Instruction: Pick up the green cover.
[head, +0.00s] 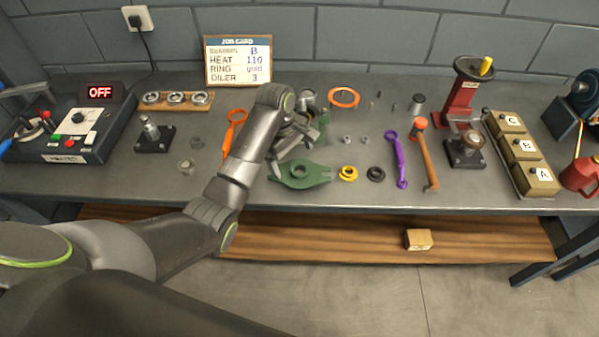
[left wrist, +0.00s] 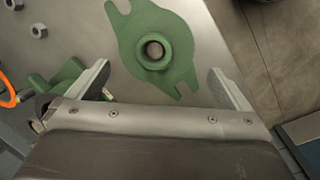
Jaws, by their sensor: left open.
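The green cover (head: 304,174) lies flat near the front edge of the bench. It is a flat plate with notched lugs and a raised round collar with a hole in its middle. My left gripper (head: 292,152) is over the bench just behind the cover, open and empty. In the left wrist view the cover (left wrist: 172,70) lies ahead of and between the open fingers (left wrist: 158,80), apart from both as far as I can tell. Its lower lug reaches close to the right finger. My right gripper is in neither view.
Another green part (head: 323,120) stands behind my gripper and shows beside the left finger in the wrist view (left wrist: 62,82). Right of the cover lie a yellow ring (head: 348,173), a black ring (head: 376,174) and a purple wrench (head: 396,160). An orange wrench (head: 232,128) lies left.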

